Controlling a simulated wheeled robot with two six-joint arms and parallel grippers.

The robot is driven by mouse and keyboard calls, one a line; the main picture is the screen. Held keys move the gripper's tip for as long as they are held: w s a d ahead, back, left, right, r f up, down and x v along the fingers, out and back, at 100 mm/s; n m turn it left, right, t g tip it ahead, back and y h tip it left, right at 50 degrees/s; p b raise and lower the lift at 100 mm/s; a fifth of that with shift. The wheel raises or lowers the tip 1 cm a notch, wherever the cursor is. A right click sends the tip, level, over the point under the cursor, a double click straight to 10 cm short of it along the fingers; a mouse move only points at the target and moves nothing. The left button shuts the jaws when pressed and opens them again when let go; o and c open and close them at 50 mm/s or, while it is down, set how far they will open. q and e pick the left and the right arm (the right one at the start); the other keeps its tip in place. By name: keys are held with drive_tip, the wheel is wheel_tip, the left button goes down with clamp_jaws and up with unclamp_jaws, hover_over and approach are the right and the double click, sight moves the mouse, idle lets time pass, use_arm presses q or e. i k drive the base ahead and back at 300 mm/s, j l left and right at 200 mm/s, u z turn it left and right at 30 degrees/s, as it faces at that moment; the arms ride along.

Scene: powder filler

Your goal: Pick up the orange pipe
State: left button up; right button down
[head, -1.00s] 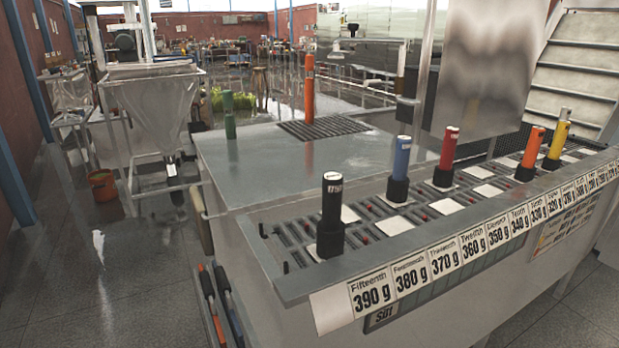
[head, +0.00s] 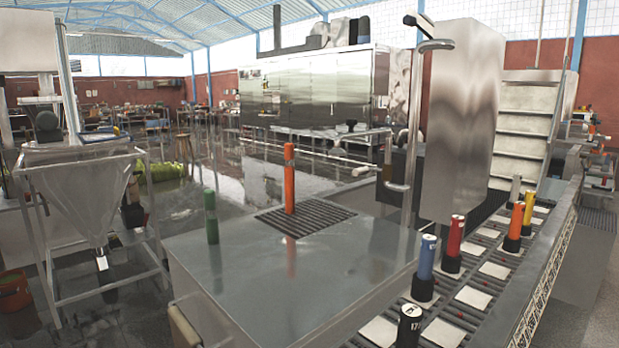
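In the head view a tall orange pipe (head: 289,178) stands upright on the dark slotted grate of the metal table. A second orange pipe (head: 516,221) stands upright in a black holder in the rack at the right, between a red and a yellow pipe. Neither of my grippers is in view.
A green pipe (head: 211,217) stands on the metal table (head: 290,260), left of the grate (head: 303,220). Blue (head: 426,258), red (head: 455,236), yellow (head: 529,207) and black (head: 409,326) pipes stand along the rack. A hopper (head: 78,195) is at the left; a tall metal cabinet (head: 460,120) stands behind the rack.

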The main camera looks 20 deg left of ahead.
sight(289, 148)
drive_tip(key=j+z, duration=0.2)
drive_tip(key=j, duration=0.3)
drive_tip(key=j+z, duration=0.2)
drive_tip(key=j, duration=0.35)
drive_tip(key=j+z, duration=0.2)
drive_tip(key=j, duration=0.3)
drive_tip(key=j+z, duration=0.2)
drive_tip(key=j, duration=0.35)
drive_tip(key=k+j+z, duration=0.2)
drive_tip(key=j, duration=0.3)
drive_tip(key=j+z, duration=0.2)
drive_tip(key=j, duration=0.3)
